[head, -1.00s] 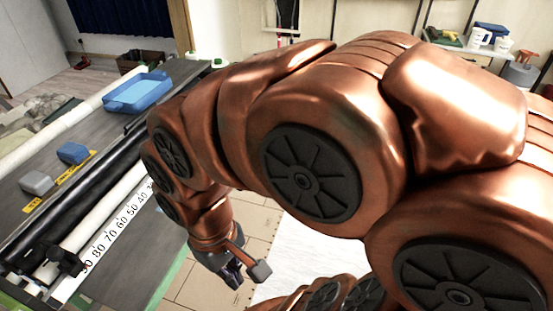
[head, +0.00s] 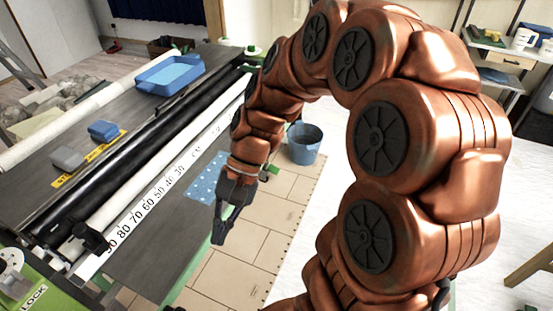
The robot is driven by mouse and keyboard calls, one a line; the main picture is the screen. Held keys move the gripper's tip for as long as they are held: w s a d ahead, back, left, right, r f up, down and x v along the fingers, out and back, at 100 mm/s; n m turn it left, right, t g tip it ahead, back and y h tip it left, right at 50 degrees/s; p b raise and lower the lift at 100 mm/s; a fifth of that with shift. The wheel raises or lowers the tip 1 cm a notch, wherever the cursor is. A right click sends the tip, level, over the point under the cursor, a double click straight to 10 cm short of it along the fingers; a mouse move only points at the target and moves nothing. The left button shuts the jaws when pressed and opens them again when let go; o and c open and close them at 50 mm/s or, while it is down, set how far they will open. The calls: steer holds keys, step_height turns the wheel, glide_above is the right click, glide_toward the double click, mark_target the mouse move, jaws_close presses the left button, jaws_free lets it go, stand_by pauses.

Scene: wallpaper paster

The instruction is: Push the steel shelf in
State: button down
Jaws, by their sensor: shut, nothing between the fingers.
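The steel shelf (head: 160,236) appears to be the flat dark grey panel along the near side of the pasting machine, beside the white measuring scale (head: 150,202). It looks extended outward, with a green edge on its right side. A blue speckled sheet (head: 207,178) lies at its far part. My gripper (head: 219,240) points downward with its fingers shut and empty. In the picture it overlaps the shelf's right edge. I cannot tell whether it touches the shelf. My forearm hides part of the shelf's far end.
The machine carries black and white rollers, a blue tray (head: 171,75), a small blue block (head: 103,130) and a grey block (head: 68,158).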

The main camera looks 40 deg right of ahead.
steer(key=w+d+f+m+t+y+b, duration=0.2)
steer(key=w+d+f+m+t+y, duration=0.15)
steer(key=w+d+m, duration=0.4)
steer(key=w+d+f+m+t+y+b, duration=0.25)
steer(key=w+d+m+t, duration=0.2)
steer(key=w+d, duration=0.45)
steer(key=d+f+m+t+h+b, duration=0.15)
steer(key=d+f+m+t, duration=0.45)
steer(key=d, duration=0.6)
steer(key=d+f+m+t+h, duration=0.4)
steer(key=d+f, duration=0.3)
steer(key=d, duration=0.5)
steer(key=w+a+p, duration=0.1)
steer(key=w+a, duration=0.2)
steer(key=w, duration=0.2)
steer(key=w+a+m+y+p, duration=0.1)
steer(key=w+a, duration=0.3)
steer(key=w, duration=0.2)
steer(key=shift+w, duration=0.25)
steer(key=shift+w+a+f, duration=0.1)
